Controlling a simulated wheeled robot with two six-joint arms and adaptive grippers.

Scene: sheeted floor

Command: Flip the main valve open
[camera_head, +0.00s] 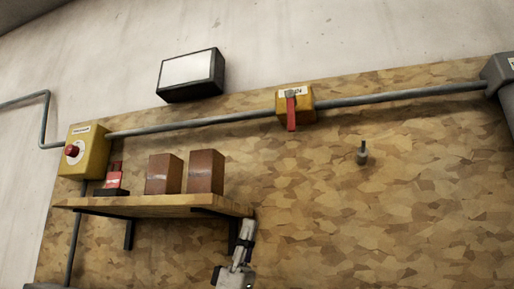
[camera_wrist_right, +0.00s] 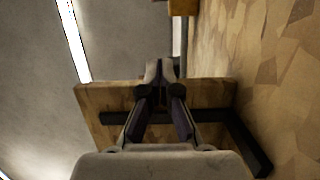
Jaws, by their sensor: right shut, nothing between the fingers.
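A yellow box (camera_head: 306,99) with a white label sits on the grey pipe high on the wall in the head view; the label is too small to read fully. Its red lever (camera_head: 291,113) hangs straight down, across the pipe. My right gripper (camera_head: 248,222) is at the shelf's right end, below and left of the lever and well apart from it. In the right wrist view the gripper (camera_wrist_right: 160,68) is shut and empty, with the shelf behind its fingers. My left gripper is not in view.
The wooden shelf (camera_head: 150,203) carries two brown blocks (camera_head: 206,171) and a small red item (camera_head: 114,178). A yellow box with a red button (camera_head: 93,152) is at left. A small peg (camera_head: 362,154) sticks out at right. The board below the lever looks clear.

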